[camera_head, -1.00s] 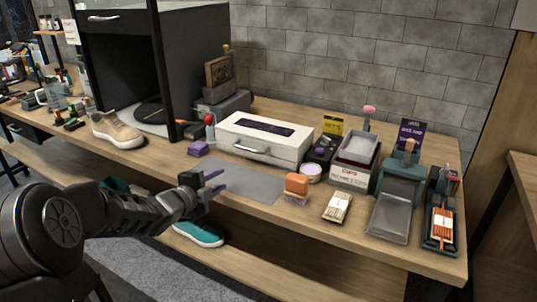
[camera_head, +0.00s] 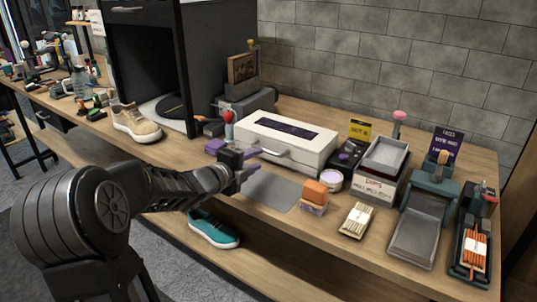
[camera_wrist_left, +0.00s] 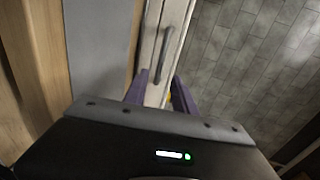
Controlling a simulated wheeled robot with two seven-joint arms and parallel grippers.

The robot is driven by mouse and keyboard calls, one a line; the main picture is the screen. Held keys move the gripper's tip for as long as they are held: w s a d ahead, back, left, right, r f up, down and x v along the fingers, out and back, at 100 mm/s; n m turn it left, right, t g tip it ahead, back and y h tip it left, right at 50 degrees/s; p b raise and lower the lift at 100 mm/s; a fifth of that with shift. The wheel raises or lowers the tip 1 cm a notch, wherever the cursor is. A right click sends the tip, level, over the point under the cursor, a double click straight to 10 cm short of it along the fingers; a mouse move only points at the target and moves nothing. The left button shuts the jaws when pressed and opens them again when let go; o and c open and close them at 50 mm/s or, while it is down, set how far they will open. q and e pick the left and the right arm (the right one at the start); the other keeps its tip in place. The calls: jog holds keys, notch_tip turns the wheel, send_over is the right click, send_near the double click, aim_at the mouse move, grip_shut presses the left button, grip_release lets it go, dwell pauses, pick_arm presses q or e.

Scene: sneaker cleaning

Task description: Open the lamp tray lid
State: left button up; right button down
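A white box (camera_head: 313,148) with a dark panel on its top lid stands on the bench; I take it for the lamp tray, and its lid is shut. A grey bar handle (camera_head: 276,155) is on its front face. My left gripper (camera_head: 253,163) is just in front of the box, near the handle's left end. In the left wrist view the purple fingers of my left gripper (camera_wrist_left: 160,90) are spread apart with nothing between them. My right gripper is in neither view.
A grey mat (camera_head: 270,190) lies in front of the box. An orange-topped block (camera_head: 315,192) and a round white-lidded tin (camera_head: 332,180) stand at its right. A beige sneaker (camera_head: 135,124) is at the left, and a teal sneaker (camera_head: 213,230) is on the lower shelf.

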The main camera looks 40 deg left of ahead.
aim_at(269, 153)
pick_arm(q)
jog(key=x, duration=0.7)
jog(key=shift+c, duration=0.3)
grip_shut()
dwell(1.0)
